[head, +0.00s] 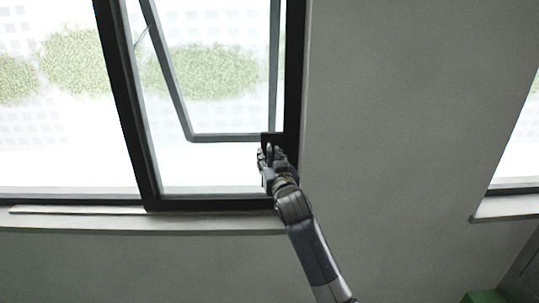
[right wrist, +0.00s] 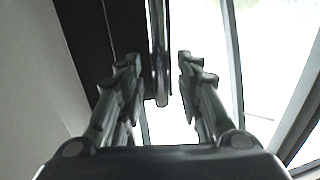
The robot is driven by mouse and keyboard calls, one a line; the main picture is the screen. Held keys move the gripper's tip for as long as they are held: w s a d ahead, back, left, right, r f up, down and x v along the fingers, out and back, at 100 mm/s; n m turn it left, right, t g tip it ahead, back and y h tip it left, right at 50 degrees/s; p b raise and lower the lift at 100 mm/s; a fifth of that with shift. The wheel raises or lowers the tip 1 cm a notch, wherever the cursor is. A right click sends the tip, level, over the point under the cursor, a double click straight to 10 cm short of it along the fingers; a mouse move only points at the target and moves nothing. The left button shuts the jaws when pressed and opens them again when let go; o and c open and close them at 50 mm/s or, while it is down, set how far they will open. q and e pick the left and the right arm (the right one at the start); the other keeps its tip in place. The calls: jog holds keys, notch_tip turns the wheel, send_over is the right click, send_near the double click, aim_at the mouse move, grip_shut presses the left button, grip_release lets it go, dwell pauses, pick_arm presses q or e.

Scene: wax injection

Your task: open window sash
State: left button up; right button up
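The window sash (head: 230,138) is a grey frame inside the dark window frame (head: 130,110) in the head view. It stands swung outward, with a gap between its bottom rail and the frame's sill. My right gripper (head: 268,153) is at the sash's lower right corner, by a small dark piece (head: 271,137) there. In the right wrist view, my right gripper (right wrist: 160,78) is open, its two fingers apart on either side of a narrow grey bar (right wrist: 159,50). I cannot tell whether the bar is a handle or the sash edge. The left gripper is not in view.
A pale window sill (head: 130,222) runs below the window. A plain grey wall (head: 410,110) lies to the right, with another window and its sill (head: 510,207) at the right edge. A green object (head: 485,297) shows at the bottom right.

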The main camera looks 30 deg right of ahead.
jog(key=shift+w, duration=0.3)
grip_shut()
